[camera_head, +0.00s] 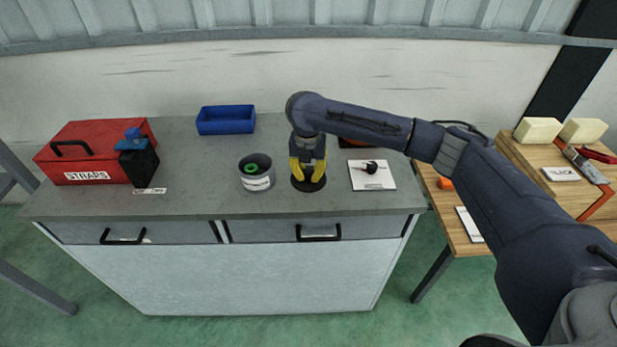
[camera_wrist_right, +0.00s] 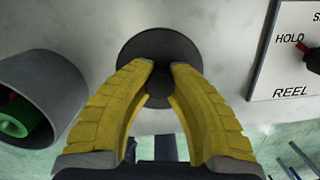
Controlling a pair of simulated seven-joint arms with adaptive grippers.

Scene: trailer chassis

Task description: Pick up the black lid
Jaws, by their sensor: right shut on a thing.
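The black lid (camera_head: 309,185) is a round dark disc on the grey counter, right of the grey can. In the right wrist view the lid (camera_wrist_right: 133,50) lies flat under my fingertips, with a round dark knob at its middle. My right gripper (camera_head: 308,176) points down over the lid. Its yellow fingers (camera_wrist_right: 160,75) are shut on the lid's knob. The lid appears to rest on the counter. My left gripper is not in view.
An open grey can (camera_head: 257,180) with a green roll inside stands just left of the lid. A white switch panel (camera_head: 372,175) lies to the right. A blue bin (camera_head: 226,120), red straps box (camera_head: 95,152) and black-and-blue item (camera_head: 138,160) are farther left.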

